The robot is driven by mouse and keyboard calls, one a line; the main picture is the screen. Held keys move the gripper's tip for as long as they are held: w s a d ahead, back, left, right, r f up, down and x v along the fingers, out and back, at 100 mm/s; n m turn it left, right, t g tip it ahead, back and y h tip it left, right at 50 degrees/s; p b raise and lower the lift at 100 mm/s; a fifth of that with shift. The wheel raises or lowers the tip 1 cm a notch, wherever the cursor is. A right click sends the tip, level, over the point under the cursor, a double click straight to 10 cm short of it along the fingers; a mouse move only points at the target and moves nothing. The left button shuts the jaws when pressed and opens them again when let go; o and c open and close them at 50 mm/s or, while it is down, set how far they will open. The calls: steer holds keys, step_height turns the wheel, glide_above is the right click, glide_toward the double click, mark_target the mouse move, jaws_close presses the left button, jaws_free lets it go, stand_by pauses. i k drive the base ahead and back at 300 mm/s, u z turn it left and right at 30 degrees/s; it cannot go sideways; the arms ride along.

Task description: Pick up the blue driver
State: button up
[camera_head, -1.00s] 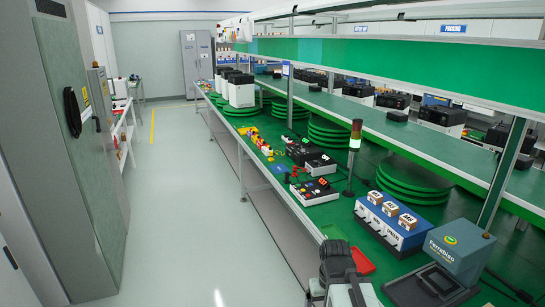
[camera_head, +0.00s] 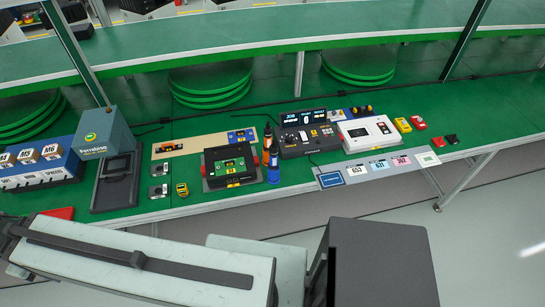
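A small upright blue tool (camera_head: 273,170) stands at the front of the green bench, just right of a black box with a green screen. It looks like the blue driver, but it is too small to be sure. A dark tool with an orange part (camera_head: 267,140) stands right behind it, and the two overlap in the picture. My arm crosses the foreground at the lower left, well short of the bench tools. I cannot make out my gripper's fingers in this view.
Left of the tool are the black box with a green screen (camera_head: 231,166) and a blue-grey box (camera_head: 103,135). Right are a dark console (camera_head: 305,143), a white unit (camera_head: 368,134) and a strip of labelled cards (camera_head: 380,167). Green discs (camera_head: 210,85) stand behind. The floor right of my body is clear.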

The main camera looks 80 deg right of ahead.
mark_target(274, 164)
steer(key=z, duration=0.05)
steer(key=k, duration=0.9)
steer(key=z, duration=2.85)
steer(key=i, duration=1.1)
steer(key=u, duration=1.6)
